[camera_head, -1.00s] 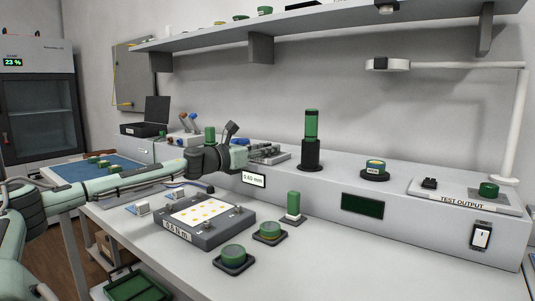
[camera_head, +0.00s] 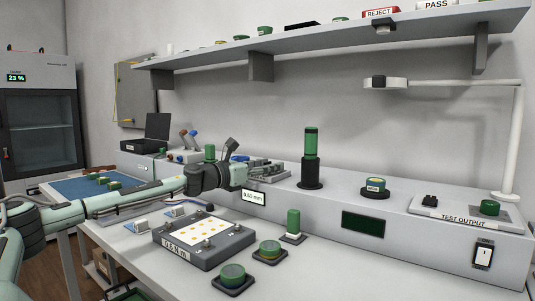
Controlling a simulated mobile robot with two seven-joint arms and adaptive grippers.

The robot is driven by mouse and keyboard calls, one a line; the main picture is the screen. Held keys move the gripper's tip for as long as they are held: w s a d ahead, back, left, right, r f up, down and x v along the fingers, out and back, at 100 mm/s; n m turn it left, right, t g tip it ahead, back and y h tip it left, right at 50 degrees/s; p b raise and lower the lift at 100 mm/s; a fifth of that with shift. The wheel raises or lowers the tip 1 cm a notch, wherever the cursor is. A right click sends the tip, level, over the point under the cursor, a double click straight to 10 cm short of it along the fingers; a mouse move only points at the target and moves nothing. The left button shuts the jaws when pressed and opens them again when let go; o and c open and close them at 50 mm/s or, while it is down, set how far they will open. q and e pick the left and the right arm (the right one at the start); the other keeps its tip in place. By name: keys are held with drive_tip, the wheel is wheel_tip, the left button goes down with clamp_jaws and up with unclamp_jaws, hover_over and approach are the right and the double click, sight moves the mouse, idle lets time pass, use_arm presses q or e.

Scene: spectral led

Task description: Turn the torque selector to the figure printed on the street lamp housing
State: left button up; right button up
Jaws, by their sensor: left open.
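A dark grey housing (camera_head: 231,249) lies on the bench in front, with a white board of yellow LEDs (camera_head: 195,229) on top. The plate on its front edge (camera_head: 176,249) seems to read "0.6 N m". My left gripper (camera_head: 236,161) is open, behind the housing and beside the "0.60 mm" display, well left of that dial. Its fingertips are partly hidden. My right gripper is out of view.
Round green-topped pieces (camera_head: 232,276) and a small green block (camera_head: 293,222) stand on the front bench. A green cylinder in a black base (camera_head: 311,157) stands on the ledge. A white lamp arm (camera_head: 518,140) rises at the right. A shelf (camera_head: 330,40) overhangs the back.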

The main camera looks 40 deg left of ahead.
sight(268, 162)
use_arm(q)
drive_tip(key=shift+r, duration=4.95)
drive_tip(key=shift+f, duration=0.1)
